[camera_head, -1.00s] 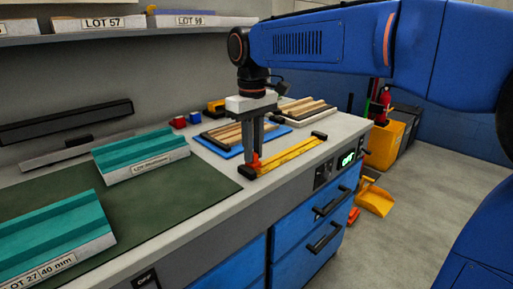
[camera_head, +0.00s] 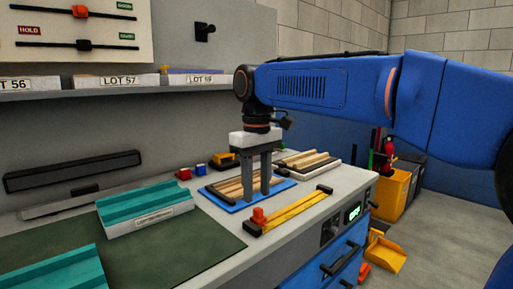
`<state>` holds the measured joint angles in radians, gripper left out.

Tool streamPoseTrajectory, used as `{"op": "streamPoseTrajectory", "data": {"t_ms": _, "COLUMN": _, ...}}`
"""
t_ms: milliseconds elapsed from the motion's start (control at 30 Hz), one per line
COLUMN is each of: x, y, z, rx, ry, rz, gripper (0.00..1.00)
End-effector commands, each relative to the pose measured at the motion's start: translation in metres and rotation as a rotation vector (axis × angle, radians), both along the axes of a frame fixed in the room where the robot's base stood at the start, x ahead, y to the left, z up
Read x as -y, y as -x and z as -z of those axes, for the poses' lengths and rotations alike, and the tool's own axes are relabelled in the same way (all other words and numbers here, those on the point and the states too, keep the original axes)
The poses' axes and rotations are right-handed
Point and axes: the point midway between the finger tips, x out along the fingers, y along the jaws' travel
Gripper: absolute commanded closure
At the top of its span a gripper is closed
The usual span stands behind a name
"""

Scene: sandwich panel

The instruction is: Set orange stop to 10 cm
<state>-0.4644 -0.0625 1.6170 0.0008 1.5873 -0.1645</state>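The orange stop (camera_head: 259,216) sits near the left end of a yellow ruler rail (camera_head: 297,208) with dark end blocks, close to the bench's front edge. My gripper (camera_head: 257,199) points straight down, with its two grey fingers apart and nothing seen between them. In the picture its fingertips are just above and behind the orange stop, in front of the blue tray, and appear clear of the stop. The rail's scale marks are too small to read.
A blue tray (camera_head: 220,202) with wooden strips lies behind the rail, and another wooden-strip panel (camera_head: 306,161) is farther back. A teal block (camera_head: 147,206) stands to the left on a green mat (camera_head: 190,254). Small red and blue blocks (camera_head: 183,173) lie behind.

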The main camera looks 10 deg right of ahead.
Motion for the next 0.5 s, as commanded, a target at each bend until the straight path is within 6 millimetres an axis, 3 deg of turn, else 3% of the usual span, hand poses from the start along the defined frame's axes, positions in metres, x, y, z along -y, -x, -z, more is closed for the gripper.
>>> {"op": "streamPoseTrajectory", "data": {"t_ms": 500, "x": -0.001, "y": 0.000, "z": -0.099, "rx": 0.001, "ry": -0.002, "rz": -0.001, "gripper": 0.64}}
